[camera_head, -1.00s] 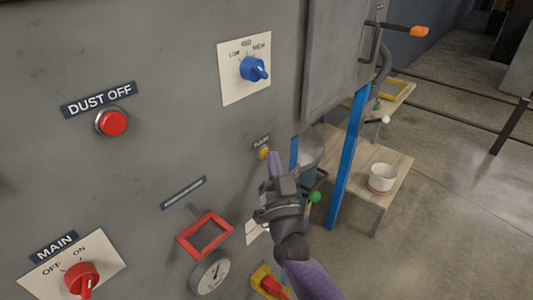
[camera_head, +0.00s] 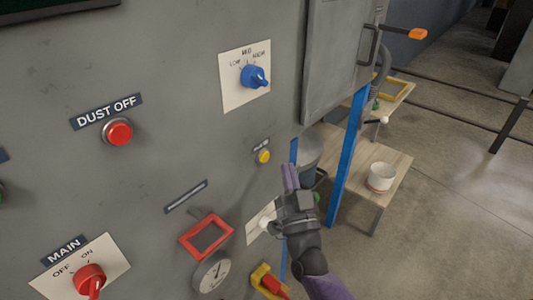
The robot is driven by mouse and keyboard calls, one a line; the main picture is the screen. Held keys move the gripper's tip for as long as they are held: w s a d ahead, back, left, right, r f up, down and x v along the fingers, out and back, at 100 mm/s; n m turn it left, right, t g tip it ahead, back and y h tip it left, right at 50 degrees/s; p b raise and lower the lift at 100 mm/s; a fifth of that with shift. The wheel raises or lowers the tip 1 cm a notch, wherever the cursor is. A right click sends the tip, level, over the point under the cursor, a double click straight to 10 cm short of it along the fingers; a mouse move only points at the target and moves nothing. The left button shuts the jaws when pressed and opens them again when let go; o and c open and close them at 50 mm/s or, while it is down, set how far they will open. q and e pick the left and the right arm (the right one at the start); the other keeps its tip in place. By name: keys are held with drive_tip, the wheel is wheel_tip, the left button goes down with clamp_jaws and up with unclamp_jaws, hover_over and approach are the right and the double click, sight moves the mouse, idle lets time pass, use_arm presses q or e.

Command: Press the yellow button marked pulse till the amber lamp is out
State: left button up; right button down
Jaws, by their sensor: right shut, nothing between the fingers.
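The yellow button (camera_head: 264,157) sits on the grey panel under a small dark label whose lettering is too small to read surely. My right gripper (camera_head: 290,178) is shut and empty, below and to the right of the button. Its fingertips are apart from the button, and the button is in plain view. No lit amber lamp shows in this view. My left gripper is not in view.
The panel also bears a blue knob (camera_head: 254,76), a red DUST OFF button (camera_head: 119,132), a red MAIN switch (camera_head: 90,279), a red frame (camera_head: 206,236) and a gauge (camera_head: 211,272). A blue post (camera_head: 347,160) and a wooden table (camera_head: 397,165) with a white pot (camera_head: 381,177) stand at the right.

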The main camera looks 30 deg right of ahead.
drive_tip(key=shift+s+d+p, duration=0.2)
drive_tip(key=shift+s+d, duration=0.05)
drive_tip(key=shift+s, duration=0.35)
drive_tip(key=shift+s+d+p, duration=0.15)
drive_tip(key=shift+s+d, duration=0.1)
drive_tip(key=shift+s, duration=0.35)
drive_tip(key=s+a+f+n+g+y, duration=0.2)
drive_tip(key=s+f+g, duration=0.15)
drive_tip(key=f, duration=0.65)
drive_tip(key=s+a+f+n+g+y, duration=0.2)
drive_tip(key=f+g, duration=0.2)
drive_tip(key=f, duration=0.5)
drive_tip(key=s+a+f+n+g+y, duration=0.2)
drive_tip(key=s+f+g, duration=0.1)
drive_tip(key=f, duration=0.7)
drive_tip(key=s+f+g, duration=0.4)
drive_tip(key=s, duration=0.5)
drive_tip(key=s+f+n+g, duration=0.1)
drive_tip(key=s+f+g, duration=0.2)
drive_tip(key=s, duration=0.6)
drive_tip(key=s+f+n+g, duration=0.1)
drive_tip(key=s+f+g, duration=0.3)
drive_tip(key=s+f, duration=0.3)
drive_tip(key=s+a, duration=0.1)
drive_tip(key=s, duration=0.2)
drive_tip(key=shift+g, duration=0.35)
